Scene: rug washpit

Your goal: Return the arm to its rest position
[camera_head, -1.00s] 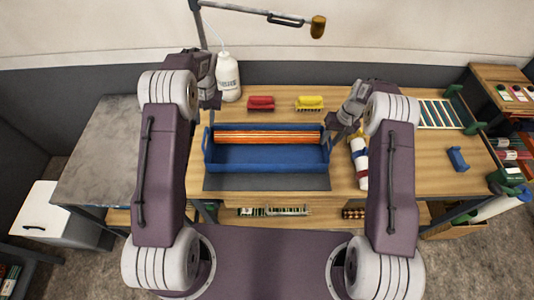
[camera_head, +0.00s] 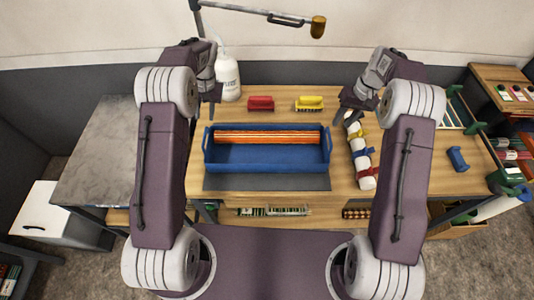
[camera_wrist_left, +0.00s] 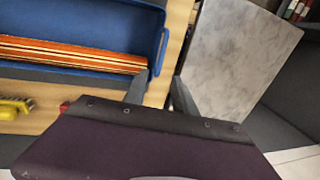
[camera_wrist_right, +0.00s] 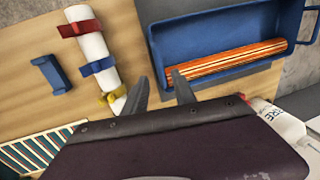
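My left gripper (camera_head: 210,100) is above the table to the left of the blue tray. In the left wrist view its two fingers stand apart (camera_wrist_left: 160,88) with nothing between them. My right gripper (camera_head: 348,116) is above the table, right of the tray and near the far end of a white roll (camera_head: 362,168) with yellow, blue and red straps. In the right wrist view its fingers are apart (camera_wrist_right: 160,88) and empty. The blue tray (camera_head: 267,163) holds an orange striped roll (camera_head: 268,137) along its far side.
A red brush (camera_head: 260,103), a yellow brush (camera_head: 309,103) and a white bottle (camera_head: 228,78) stand at the back. A blue clamp-like piece (camera_head: 457,159) and a green-ended rack (camera_head: 452,112) are at the right. A lamp arm (camera_head: 250,12) hangs overhead. A grey marble-topped table (camera_head: 110,150) is at the left.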

